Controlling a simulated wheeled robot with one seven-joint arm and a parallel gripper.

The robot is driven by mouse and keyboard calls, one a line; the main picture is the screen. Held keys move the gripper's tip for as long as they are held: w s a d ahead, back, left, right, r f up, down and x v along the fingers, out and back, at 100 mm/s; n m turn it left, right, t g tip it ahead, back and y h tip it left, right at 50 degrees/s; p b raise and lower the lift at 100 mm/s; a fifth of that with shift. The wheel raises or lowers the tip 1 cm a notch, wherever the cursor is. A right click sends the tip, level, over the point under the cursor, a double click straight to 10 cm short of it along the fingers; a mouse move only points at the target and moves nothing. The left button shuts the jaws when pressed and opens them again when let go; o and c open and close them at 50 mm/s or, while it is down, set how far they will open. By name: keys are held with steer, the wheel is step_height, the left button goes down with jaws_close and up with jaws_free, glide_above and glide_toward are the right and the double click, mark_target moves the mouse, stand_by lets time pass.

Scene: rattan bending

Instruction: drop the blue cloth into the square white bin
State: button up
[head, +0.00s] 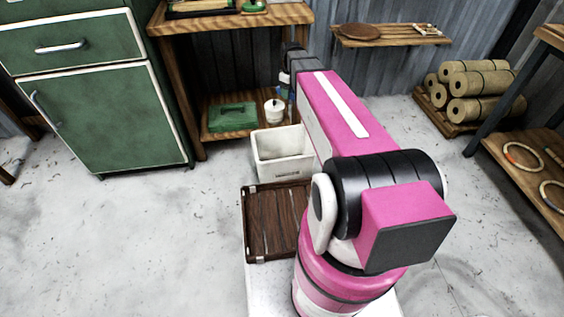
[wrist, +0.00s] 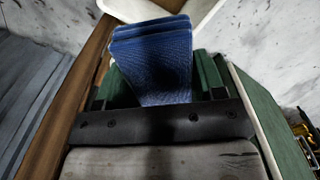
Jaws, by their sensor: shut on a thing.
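The blue cloth (wrist: 152,62) looks folded in layers and shows in the wrist view, standing out from between the fingers. My gripper (wrist: 155,88) is shut on it. In the head view my gripper is largely hidden behind my pink arm, near the wooden workbench. The square white bin (head: 285,167) stands on the floor below my arm, in front of the bench's lower shelf; my arm hides part of its right side. A white rim, likely the bin's (wrist: 205,12), shows beyond the cloth at the top of the wrist view. The cloth appears above and apart from it.
A green cabinet (head: 110,115) stands left of the wooden bench (head: 185,100). Its lower shelf holds a green case (head: 233,117) and a white pot (head: 274,111). A dark slatted wooden tray (head: 274,222) lies nearer than the bin. Rolls (head: 475,88) are stacked at right.

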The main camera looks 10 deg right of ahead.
step_height(320, 180, down, 32)
steer(key=w+n, duration=0.2)
steer(key=n, duration=0.7)
steer(key=shift+w, duration=0.15)
steer(key=shift+d+r, duration=0.1)
steer(key=o, duration=1)
steer(key=shift+c, duration=0.2)
steer(key=shift+r, duration=0.1)
step_height(320, 180, up, 11)
steer(key=shift+f, duration=0.2)
